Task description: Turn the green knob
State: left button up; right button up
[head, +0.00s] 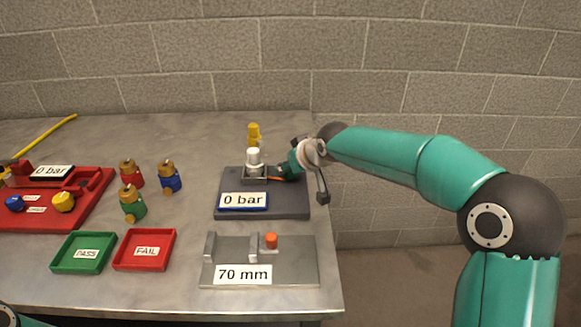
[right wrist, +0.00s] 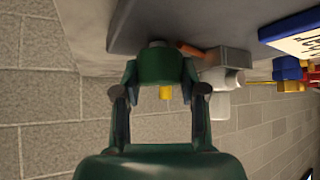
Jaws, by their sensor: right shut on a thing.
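A dark grey test stand (head: 291,205) with a "0 bar" display (head: 243,201) stands on the right part of the table. A white-topped fitting (head: 254,158) stands upright in its grey holder. My right gripper (head: 285,172) reaches in from the right, low beside this holder. In the right wrist view, a dark green round knob (right wrist: 154,62) sits between the fingertips of my right gripper (right wrist: 158,75), which is shut on it. My left gripper is not in view.
A yellow-topped part (head: 254,134) stands behind the holder. A "70 mm" gauge (head: 300,270) lies in front. Red, blue and green-bodied brass valves, green PASS (head: 63,268) and red FAIL (head: 119,263) trays and a red board (head: 97,205) are left. A block wall rises behind.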

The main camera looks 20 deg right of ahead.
jog(key=m+h+b, duration=0.1)
jog(key=m+b, duration=0.1)
jog(key=b, duration=0.2)
jog(key=m+h+b, duration=0.2)
jog(key=b, duration=0.2)
jog(key=shift+a+f+m+h, duration=0.1)
jog(key=shift+f+m+h, duration=0.2)
jog(key=shift+f+m, duration=0.1)
jog(key=shift+r+m+h+b, duration=0.15)
jog(key=shift+m+h+b, duration=0.15)
jog(key=shift+m+b, duration=0.1)
jog(key=shift+r+m+g+h, duration=0.15)
jog(key=shift+m+g+h, duration=0.15)
jog(key=shift+m+h, duration=0.45)
jog(key=shift+m+g+h, duration=0.4)
jog(key=shift+m+h, duration=0.25)
jog(key=shift+m, duration=0.6)
jog(key=o, duration=1.1)
jog(key=shift+o, duration=0.2)
jog(key=shift+r, duration=0.1)
jog(key=v, duration=1.1)
jog(key=shift+s+a+r, duration=0.25)
